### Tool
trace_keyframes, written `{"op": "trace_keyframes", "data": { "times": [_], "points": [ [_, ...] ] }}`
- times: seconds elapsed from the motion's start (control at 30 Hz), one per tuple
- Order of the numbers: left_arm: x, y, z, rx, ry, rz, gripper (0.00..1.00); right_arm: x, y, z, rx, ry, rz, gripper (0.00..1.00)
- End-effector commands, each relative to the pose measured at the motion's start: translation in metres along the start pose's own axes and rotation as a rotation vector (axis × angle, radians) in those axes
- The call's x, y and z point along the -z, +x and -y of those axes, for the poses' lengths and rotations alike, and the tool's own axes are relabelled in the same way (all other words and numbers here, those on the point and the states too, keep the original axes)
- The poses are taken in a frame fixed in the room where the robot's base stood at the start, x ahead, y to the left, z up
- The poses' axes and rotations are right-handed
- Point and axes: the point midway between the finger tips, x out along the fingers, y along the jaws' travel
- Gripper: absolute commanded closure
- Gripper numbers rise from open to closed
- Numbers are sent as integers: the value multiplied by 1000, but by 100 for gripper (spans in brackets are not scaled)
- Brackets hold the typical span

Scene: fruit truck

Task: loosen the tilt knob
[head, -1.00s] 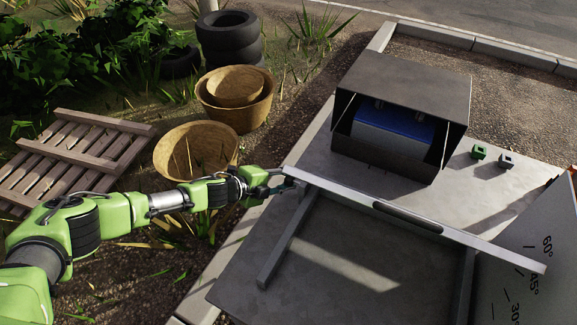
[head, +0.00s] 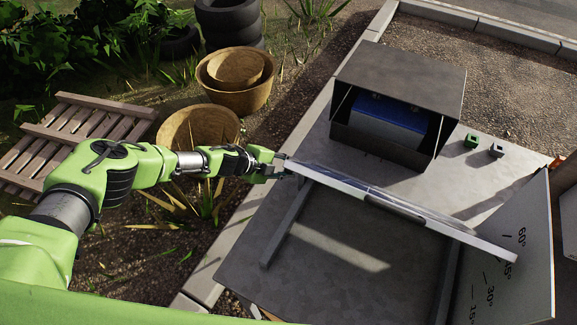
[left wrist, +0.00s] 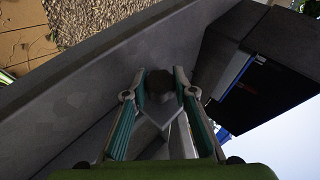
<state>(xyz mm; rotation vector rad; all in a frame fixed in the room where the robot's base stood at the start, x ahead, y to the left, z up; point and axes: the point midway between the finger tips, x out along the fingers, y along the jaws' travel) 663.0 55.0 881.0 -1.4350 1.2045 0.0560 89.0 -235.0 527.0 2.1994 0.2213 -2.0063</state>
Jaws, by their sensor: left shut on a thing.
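The tilt knob (left wrist: 161,82) is a dark, rounded piece between my left fingers in the left wrist view. My left gripper (left wrist: 160,88) is shut on it, a finger on either side. In the head view my left gripper (head: 284,168) is at the left end of a long light-grey panel (head: 340,180) and hides the knob. The panel stands raised on struts above a grey metal table (head: 300,275). An angle plate (head: 525,260) with degree marks stands at the panel's right end. My right gripper is not in view.
A dark open box (head: 440,85) with a blue battery-like block (head: 390,117) stands behind the panel. A green block (head: 472,141) and a grey block (head: 497,150) lie right of it. Woven baskets (head: 200,128) and a wooden pallet (head: 60,135) are on the ground at left.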

Motion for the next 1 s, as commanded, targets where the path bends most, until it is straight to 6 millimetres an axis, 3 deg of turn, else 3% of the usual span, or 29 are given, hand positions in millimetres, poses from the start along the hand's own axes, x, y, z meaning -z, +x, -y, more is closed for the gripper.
{"op": "trace_keyframes", "data": {
  "times": [0.13, 0.17, 0.2, 0.23, 0.67, 1.0],
  "points": [
    [0, 0, 0, 1, -1, -1, 96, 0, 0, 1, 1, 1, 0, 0],
    [0, 0, 0, 1, -1, -1, 70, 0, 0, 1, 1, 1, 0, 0],
    [0, 0, 0, 1, -1, -1, 59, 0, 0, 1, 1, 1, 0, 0],
    [0, 0, 0, 1, -1, -1, 57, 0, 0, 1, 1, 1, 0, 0],
    [0, -4, 0, 0, 0, -1, 57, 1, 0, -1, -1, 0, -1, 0],
    [-2, -46, 1, 1, 0, 1, 57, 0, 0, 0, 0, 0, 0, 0]
  ]
}}
